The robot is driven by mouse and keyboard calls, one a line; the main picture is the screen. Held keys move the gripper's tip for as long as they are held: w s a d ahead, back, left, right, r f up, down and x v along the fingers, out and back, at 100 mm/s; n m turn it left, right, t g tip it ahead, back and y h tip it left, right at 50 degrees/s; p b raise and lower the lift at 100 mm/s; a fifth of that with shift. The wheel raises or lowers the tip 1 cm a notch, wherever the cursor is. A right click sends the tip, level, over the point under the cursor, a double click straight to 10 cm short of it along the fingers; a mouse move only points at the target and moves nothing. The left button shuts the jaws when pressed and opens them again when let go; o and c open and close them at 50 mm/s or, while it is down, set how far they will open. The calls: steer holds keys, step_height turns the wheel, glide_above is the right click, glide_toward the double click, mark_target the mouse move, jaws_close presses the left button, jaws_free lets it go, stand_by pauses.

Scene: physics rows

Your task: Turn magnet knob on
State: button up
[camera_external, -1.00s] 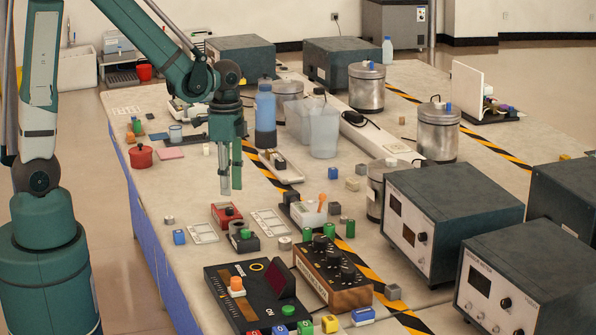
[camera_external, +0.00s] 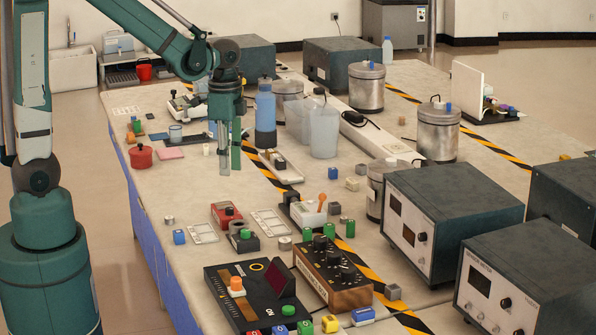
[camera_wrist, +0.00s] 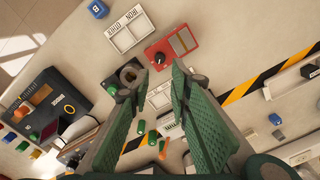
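No legible label marks which knob is the magnet knob. A red box with a dark knob (camera_external: 227,214) sits on the bench, below my gripper in the outside view; it also shows near the top of the wrist view, the red box (camera_wrist: 176,45) lying ahead of the fingertips. A wooden box with several black knobs (camera_external: 336,278) stands nearer the front. Two grey instruments, one at the middle right (camera_external: 455,208) and one at the front right (camera_external: 530,270), carry front knobs. My gripper (camera_external: 231,168) hangs above the bench, open and empty; its fingers (camera_wrist: 156,78) are apart, touching nothing visible.
A black panel with an orange knob (camera_external: 250,298) lies at the front. A small black box with a green button (camera_external: 244,240) sits beside the red box. A blue bottle (camera_external: 265,115) and clear jugs (camera_external: 324,130) stand behind my gripper. Pale bench surface lies left of the red box.

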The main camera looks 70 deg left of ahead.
steer(key=shift+o, duration=1.2)
steer(key=n+p, duration=0.4)
steer(key=n, duration=2.3)
glide_above(229, 208)
step_height(229, 208, down, 4)
steer(key=shift+d+f, duration=0.1)
steer(key=shift+d, duration=0.05)
steer(key=shift+f, duration=0.1)
steer(key=shift+f+b, duration=0.5)
steer(key=shift+f, duration=3.3)
steer(key=c, duration=0.9)
